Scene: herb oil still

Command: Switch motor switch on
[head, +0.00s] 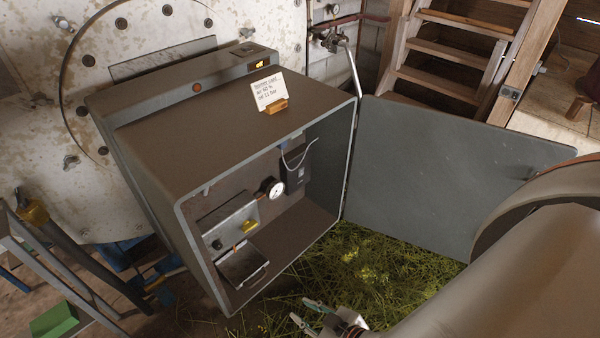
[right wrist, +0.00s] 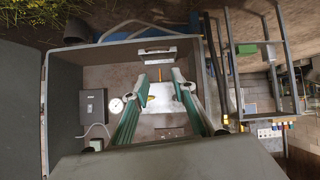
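A grey metal cabinet (head: 215,130) stands open in the head view, its door (head: 450,165) swung out to the right. Inside is a light metal panel (head: 228,220) with a yellow part (head: 249,227) and a black knob (head: 217,244); no label tells me which is the motor switch. My right gripper (head: 307,313) is low in front of the cabinet, empty. In the right wrist view its teal fingers (right wrist: 160,78) are spread, facing the panel (right wrist: 160,128). My left gripper is not in view.
Inside the cabinet are a round gauge (head: 271,188), a dark box (head: 295,168) with a cable and a small tray (head: 243,267). A card (head: 268,93) stands on top. Cut herbs (head: 365,265) lie below the door. Wooden steps (head: 450,55) stand behind.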

